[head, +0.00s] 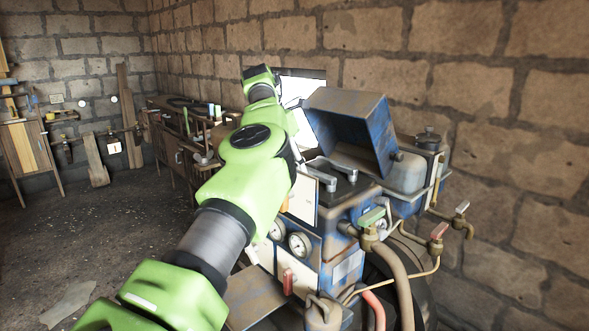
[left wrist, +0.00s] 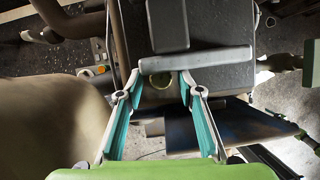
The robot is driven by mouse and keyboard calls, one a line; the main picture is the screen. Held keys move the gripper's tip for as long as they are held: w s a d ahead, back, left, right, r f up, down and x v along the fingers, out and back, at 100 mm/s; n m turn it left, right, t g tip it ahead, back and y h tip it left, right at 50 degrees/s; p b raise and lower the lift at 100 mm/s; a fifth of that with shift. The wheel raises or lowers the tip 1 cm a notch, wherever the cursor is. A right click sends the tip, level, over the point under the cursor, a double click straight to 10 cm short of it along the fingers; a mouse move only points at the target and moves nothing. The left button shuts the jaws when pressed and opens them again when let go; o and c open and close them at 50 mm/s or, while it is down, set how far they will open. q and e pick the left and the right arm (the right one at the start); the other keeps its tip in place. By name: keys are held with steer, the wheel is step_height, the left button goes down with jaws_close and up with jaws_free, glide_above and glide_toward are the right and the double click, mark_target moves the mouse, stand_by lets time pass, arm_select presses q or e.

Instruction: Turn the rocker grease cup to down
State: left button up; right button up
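In the left wrist view my left gripper (left wrist: 158,92) is open. Its two grey fingers with teal pads stand well apart. A small, round, dull yellow-green piece (left wrist: 160,80), perhaps the rocker grease cup, shows between the fingertips, just below a grey bar (left wrist: 195,65). I see no finger closed on it; its turn position cannot be told. In the head view my green left arm reaches to the blue engine (head: 345,210), and its gripper is hidden behind the arm. The grease cup cannot be made out there. My right gripper is in neither view.
Grey levers (head: 330,174) lie on the engine top beside a raised blue cover (head: 350,125). Gauges (head: 299,243), a green-handled valve (head: 371,220), a red-handled valve (head: 438,235) and hoses crowd the near side. A stone wall (head: 470,70) stands behind. Open floor lies left.

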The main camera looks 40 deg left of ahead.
arm_select(q)
steer(key=v, duration=1.2)
steer(key=shift+s, duration=0.1)
